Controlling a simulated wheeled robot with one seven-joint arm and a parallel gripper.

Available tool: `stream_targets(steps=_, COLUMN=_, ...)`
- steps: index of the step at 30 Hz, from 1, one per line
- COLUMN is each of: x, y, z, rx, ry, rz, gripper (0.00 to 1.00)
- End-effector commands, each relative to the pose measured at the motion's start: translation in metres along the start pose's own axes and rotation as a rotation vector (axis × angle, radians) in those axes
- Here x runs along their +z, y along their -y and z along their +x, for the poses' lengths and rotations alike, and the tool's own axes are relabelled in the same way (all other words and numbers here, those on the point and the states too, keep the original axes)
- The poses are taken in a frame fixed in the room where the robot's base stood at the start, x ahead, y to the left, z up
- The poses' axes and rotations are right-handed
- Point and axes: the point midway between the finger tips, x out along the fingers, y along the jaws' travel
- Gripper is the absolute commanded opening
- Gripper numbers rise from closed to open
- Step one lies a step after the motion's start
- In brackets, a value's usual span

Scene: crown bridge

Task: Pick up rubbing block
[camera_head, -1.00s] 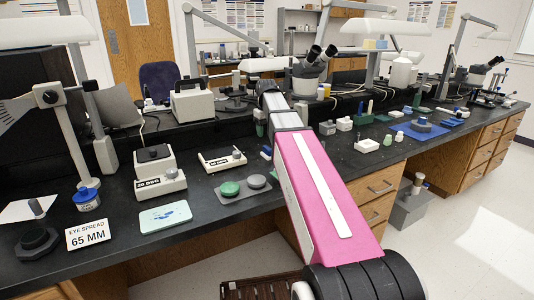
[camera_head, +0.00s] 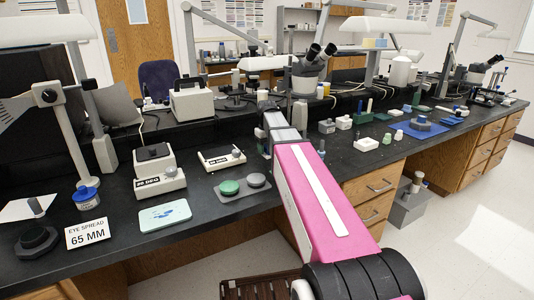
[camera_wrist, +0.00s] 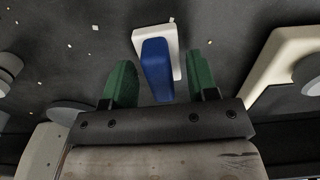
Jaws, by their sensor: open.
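In the wrist view, a block with a blue body (camera_wrist: 157,69) on a white base (camera_wrist: 171,40), which I take to be the rubbing block, lies on the black bench. My gripper (camera_wrist: 160,62) is open, with one green finger on each side of the block. The blue part reaches back between the fingers, and I see a gap on both sides. I cannot tell the height of the fingers above the bench. In the head view my arm hides the block, and the fingertips are not clear.
In the wrist view a cream-coloured piece (camera_wrist: 283,50) lies close right, and a grey disc (camera_wrist: 68,112) lies left.

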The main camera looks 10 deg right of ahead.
Motion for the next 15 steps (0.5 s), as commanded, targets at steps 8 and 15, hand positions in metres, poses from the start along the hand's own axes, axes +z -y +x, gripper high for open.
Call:
stream_targets(steps=8, x=-0.0001, y=0.0001, z=-0.0004, rx=0.000, ry=0.000, rz=0.000, gripper=0.00)
stream_targets(steps=15, x=-0.0001, y=0.0001, z=-0.0005, rx=0.000, ry=0.000, rz=0.000, gripper=0.00)
